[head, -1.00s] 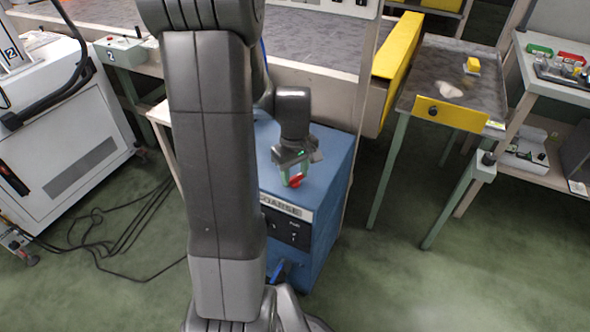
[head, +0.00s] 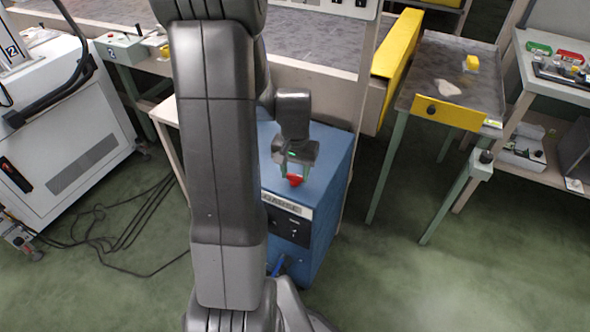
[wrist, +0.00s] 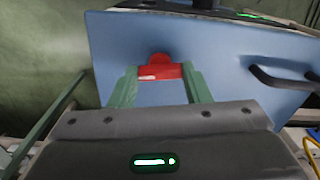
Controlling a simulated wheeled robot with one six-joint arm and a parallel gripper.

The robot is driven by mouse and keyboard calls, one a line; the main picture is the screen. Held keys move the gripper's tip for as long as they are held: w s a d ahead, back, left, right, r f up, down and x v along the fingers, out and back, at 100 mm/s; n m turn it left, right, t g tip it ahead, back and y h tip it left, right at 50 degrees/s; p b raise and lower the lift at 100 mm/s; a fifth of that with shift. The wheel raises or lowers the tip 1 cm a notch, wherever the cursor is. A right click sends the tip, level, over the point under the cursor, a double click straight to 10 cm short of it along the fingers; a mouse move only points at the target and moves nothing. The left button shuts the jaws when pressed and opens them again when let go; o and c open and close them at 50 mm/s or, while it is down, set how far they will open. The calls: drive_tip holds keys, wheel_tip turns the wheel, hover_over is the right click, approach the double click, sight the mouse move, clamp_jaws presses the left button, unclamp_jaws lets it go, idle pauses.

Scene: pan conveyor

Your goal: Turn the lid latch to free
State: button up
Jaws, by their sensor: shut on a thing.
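The lid latch is a small red piece (wrist: 165,60) on the blue top of a cabinet (wrist: 215,50) in the wrist view. In the head view the red latch (head: 295,180) shows at the front part of the cabinet top (head: 338,160). My gripper (wrist: 160,72) has its two green fingers on either side of the latch, shut on it. In the head view my gripper (head: 294,176) points down at the cabinet top. The fingertips hide the latch's sides, and my arm covers the cabinet's left part.
A black handle (wrist: 280,80) stands on the blue surface, right of the latch in the wrist view. A conveyor with a yellow guard (head: 398,45) runs behind the cabinet. A side table (head: 470,75) stands at right. Green floor at lower right is clear.

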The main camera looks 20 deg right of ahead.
sight(295, 175)
drive_tip(key=shift+m, duration=0.9)
drive_tip(key=o, duration=1)
wheel_tip(295, 175, up, 14)
drive_tip(key=p, duration=0.3)
drive_tip(key=shift+f, duration=0.1)
wheel_tip(295, 175, down, 14)
drive_tip(key=b, duration=0.2)
drive_tip(key=shift+b, duration=0.4)
